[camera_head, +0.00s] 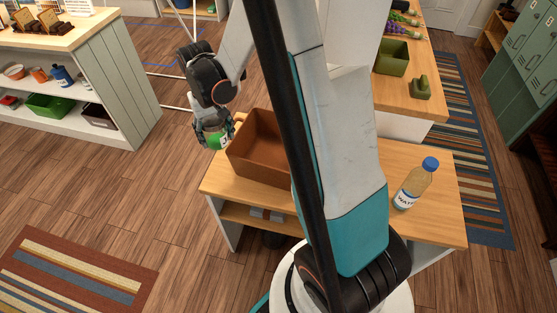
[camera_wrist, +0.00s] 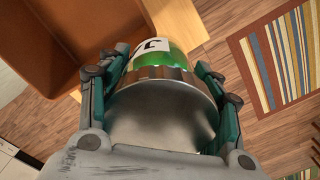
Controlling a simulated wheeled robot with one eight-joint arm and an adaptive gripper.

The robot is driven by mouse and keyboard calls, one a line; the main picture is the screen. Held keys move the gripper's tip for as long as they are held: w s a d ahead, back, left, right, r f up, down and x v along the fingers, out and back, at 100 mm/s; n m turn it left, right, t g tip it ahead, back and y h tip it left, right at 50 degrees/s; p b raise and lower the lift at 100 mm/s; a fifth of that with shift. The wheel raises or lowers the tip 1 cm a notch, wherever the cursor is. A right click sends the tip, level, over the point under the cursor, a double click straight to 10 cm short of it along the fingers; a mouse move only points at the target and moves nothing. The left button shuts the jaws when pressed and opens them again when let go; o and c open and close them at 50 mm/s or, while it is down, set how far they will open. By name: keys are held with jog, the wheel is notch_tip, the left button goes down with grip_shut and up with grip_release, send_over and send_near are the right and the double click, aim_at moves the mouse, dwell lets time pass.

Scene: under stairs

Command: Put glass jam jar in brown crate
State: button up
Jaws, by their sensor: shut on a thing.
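The crate is an open box, partly hidden behind my arm. In the wrist view the jar (camera_wrist: 158,88) sits between both fingers of my gripper (camera_wrist: 165,80), its silvery end towards the camera. The crate (camera_wrist: 62,40) shows at the upper left there, beside the jar.
The crate stands on a wooden bench (camera_head: 433,222). A bottle with a blue cap (camera_head: 413,185) stands on the bench's right side. A green bin (camera_head: 391,58) and a green object (camera_head: 420,88) are on the counter behind. Shelves (camera_head: 125,75) stand at the left, with open floor between.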

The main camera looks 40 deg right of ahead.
jog(key=s+d+r+m+p, duration=0.1)
jog(key=s+d+r+m, duration=0.15)
jog(key=d, duration=0.45)
jog(key=s+d+r+m, duration=0.2)
jog(key=d+r+m, duration=0.1)
jog(key=d, duration=0.4)
jog(key=b, duration=0.6)
send_over(263, 156)
jog(key=shift+n, duration=0.25)
notch_tip(263, 156, down, 20)
jog(key=shift+a+f, duration=0.1)
jog(key=shift+f, duration=0.15)
jog(key=o, duration=1.4)
notch_tip(263, 156, up, 12)
jog(key=p, duration=0.4)
